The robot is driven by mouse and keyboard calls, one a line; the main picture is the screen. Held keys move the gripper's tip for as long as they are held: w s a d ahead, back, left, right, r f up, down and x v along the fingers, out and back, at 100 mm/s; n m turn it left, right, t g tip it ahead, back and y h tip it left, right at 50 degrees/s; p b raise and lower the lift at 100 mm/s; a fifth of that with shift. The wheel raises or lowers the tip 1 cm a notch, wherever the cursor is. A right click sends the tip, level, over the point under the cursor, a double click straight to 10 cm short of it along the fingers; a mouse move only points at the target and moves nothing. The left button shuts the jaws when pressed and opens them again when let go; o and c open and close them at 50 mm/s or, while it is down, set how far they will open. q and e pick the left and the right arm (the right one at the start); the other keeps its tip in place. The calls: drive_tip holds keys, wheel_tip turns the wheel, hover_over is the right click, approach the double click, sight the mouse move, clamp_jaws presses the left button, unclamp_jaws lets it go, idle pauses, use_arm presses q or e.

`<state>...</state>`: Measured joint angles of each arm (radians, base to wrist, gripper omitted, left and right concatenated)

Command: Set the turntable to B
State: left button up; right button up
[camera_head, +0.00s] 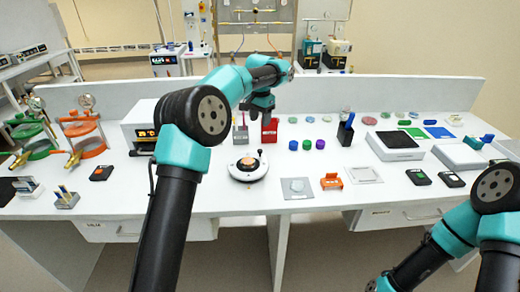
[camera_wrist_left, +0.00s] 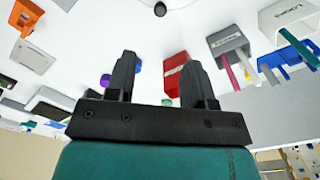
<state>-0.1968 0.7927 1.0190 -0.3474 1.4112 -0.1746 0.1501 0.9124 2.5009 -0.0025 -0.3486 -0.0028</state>
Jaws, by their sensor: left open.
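The turntable (camera_head: 243,175) is a round white device with an orange-brown centre near the table's front edge. A black knob (camera_head: 260,152) stands at its far side, slightly right of centre; letters on it are too small to read. The knob also shows at the top edge of the left wrist view (camera_wrist_left: 160,8). My left gripper (camera_head: 262,110) is above and behind the turntable, pointing down by the red box, with its jaws apart and empty. Its two fingers show in the left wrist view (camera_wrist_left: 158,75).
A red box (camera_head: 269,132) and a grey box (camera_head: 240,134) stand behind the turntable. Several coloured caps (camera_head: 308,145) lie to the right. A grey plate (camera_head: 297,188) and an orange holder (camera_head: 331,181) are at the front right. Bare table lies left of the turntable.

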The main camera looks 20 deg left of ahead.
sight(260, 150)
use_arm(q)
wheel_tip(260, 150, down, 14)
drive_tip(key=shift+r, duration=0.1)
idle(0.4)
drive_tip(key=shift+c, duration=0.3)
clamp_jaws()
